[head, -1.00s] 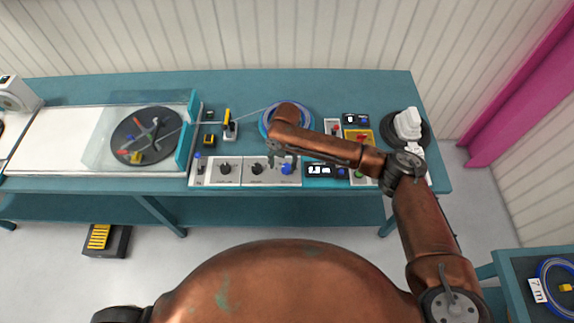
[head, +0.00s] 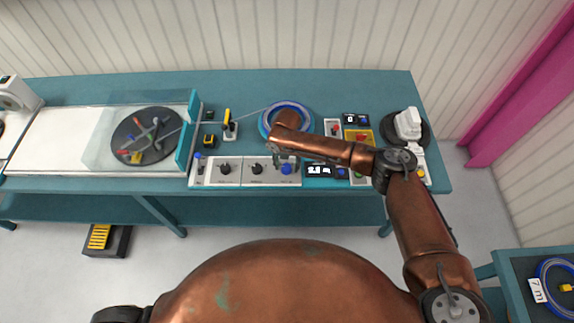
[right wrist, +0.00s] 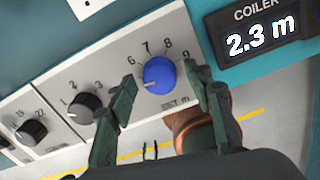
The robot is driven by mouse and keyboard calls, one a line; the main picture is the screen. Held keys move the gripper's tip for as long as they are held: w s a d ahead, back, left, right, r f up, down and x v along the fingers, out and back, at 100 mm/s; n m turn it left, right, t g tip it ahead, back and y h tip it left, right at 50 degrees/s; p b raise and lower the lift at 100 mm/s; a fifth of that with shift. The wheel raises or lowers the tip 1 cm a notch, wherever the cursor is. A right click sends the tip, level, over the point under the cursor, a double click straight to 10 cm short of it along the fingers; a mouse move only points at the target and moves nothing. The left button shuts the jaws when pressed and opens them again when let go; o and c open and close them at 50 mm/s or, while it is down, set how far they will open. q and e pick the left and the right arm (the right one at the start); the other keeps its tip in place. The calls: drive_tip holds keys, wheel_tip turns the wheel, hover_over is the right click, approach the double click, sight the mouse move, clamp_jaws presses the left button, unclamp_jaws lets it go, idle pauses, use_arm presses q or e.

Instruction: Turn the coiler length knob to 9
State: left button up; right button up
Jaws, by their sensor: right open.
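The coiler length knob is a round blue knob (right wrist: 158,76) on a white panel, with 6, 7, 8 and 9 printed around it. A pale mark shows on its lower left side. The knob also shows in the head view (head: 287,169). My right gripper (right wrist: 162,78) is open, with one dark finger to the left of the knob and the other to its right, below the 9. I cannot tell whether either finger touches it. The coiler display (right wrist: 262,35) reads 2.3 m. My left gripper is not in view.
Two black knobs (right wrist: 82,106) (right wrist: 31,131) sit left of the blue one. Behind the panel are a blue cable coil (head: 270,115) and a yellow-handled tool (head: 228,118). A turntable reel (head: 140,150) stands at left. A red button (head: 336,129) is near my right forearm.

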drive_tip(key=c, duration=1.1)
